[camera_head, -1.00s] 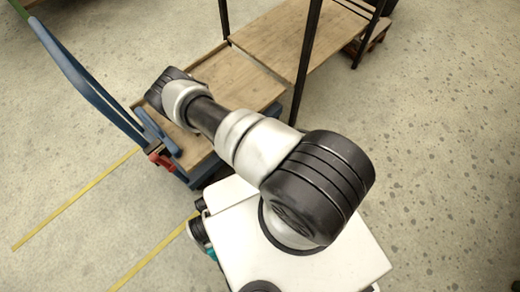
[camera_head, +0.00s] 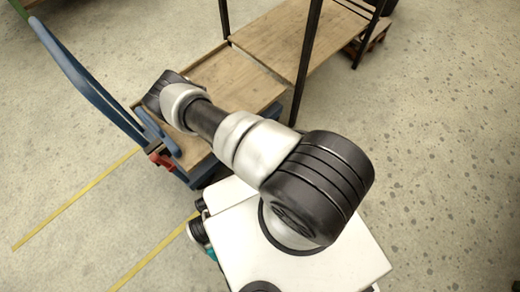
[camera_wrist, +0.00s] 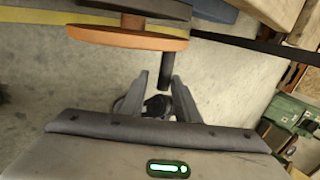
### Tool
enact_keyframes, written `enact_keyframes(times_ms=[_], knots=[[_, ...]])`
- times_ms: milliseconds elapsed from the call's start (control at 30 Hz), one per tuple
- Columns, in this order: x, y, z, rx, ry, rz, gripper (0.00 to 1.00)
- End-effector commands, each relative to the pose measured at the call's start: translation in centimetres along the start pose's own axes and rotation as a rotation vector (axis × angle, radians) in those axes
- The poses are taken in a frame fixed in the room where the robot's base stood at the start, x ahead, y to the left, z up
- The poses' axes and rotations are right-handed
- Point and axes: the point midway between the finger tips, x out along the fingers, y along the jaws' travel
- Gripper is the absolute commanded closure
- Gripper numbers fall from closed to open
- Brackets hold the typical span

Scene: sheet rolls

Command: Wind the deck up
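The wooden deck (camera_head: 235,76) of a blue-framed cart lies low, left of the dark table frame. A red part (camera_head: 160,160) shows at the cart's near end. In the wrist view an orange disc (camera_wrist: 125,37) is seen nearly edge-on, with a dark rod-like handle (camera_wrist: 165,72) below its right side. My gripper (camera_wrist: 160,80) is open, its two grey fingers pointing at the handle. The handle's end lies between the fingertips, nearer the right one; I cannot tell whether they touch. In the head view my arm hides the fingers.
A blue push handle (camera_head: 85,85) rises at the cart's left. A dark-legged frame with a wooden shelf (camera_head: 280,38) stands right beyond the deck. Yellow lines (camera_head: 75,198) mark the floor. Green boxes (camera_wrist: 290,112) show at the wrist view's right. Floor at right is clear.

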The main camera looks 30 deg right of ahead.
Motion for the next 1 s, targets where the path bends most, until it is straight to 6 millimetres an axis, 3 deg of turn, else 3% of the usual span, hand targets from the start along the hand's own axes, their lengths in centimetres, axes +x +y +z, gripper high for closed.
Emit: enact_keyframes(times_ms=[333, 467, 1000], knots=[[-0.1, -0.3, 0.0, 0.001, -0.001, -0.005, 0.64], [-1.3, -0.4, 0.1, 0.001, -0.002, -0.006, 0.64], [-13.6, -0.2, 0.1, -0.001, -0.004, -0.003, 0.64]])
